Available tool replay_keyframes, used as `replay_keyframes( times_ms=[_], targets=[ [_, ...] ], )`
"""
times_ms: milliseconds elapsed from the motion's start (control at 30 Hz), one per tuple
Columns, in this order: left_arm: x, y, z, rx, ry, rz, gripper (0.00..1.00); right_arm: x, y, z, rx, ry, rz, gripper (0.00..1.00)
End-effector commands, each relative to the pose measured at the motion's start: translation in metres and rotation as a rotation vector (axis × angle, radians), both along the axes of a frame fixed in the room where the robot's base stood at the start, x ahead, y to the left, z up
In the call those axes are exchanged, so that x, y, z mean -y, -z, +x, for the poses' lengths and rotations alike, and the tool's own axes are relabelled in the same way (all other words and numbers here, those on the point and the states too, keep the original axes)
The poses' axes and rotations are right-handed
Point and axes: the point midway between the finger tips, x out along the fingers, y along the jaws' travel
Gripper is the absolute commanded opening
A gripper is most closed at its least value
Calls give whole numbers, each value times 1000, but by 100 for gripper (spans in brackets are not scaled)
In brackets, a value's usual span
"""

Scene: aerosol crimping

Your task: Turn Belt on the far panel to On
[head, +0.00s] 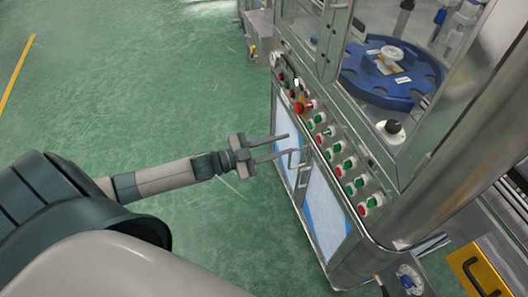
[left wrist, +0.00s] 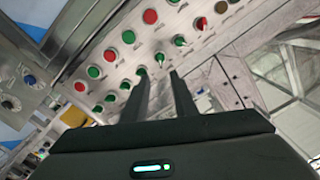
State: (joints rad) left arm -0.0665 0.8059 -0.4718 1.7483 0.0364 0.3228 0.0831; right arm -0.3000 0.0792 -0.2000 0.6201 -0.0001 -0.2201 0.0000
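The control panel (head: 325,145) runs along the front edge of the machine and carries rows of red and green buttons and rotary knobs. The labels are too small to read, so I cannot tell which knob is Belt. My left gripper (head: 290,144) is open and empty in front of the panel, its fingers pointing at it. In the left wrist view the left gripper (left wrist: 159,76) has a clear gap between its fingers. A green knob (left wrist: 159,58) shows just beyond the fingertips, apparently not gripped. A green knob (left wrist: 179,41) and a red knob (left wrist: 200,23) lie further up that row.
A red stop button (head: 298,107) sticks out at the panel's far section. Above the panel is a blue rotary table (head: 390,75) behind clear guards. Cabinet doors (head: 322,212) with handles are below. The green floor (head: 150,80) at left is free.

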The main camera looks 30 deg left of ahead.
Motion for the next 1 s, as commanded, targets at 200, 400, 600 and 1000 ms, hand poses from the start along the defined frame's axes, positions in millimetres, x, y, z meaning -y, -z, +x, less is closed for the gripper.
replay_keyframes(
  times_ms=[200,400,600,1000],
  targets=[
    [-20,2,-25,-2,0,1,26,0,10,0,0,0,0,31],
    [-29,1,-38,-1,0,-1,26,-1,12,5,12,0,3,31],
    [-32,0,-41,0,0,0,26,-2,12,8,18,0,4,31],
    [-32,0,-41,0,0,0,26,-2,12,7,17,-1,4,31]
  ],
)
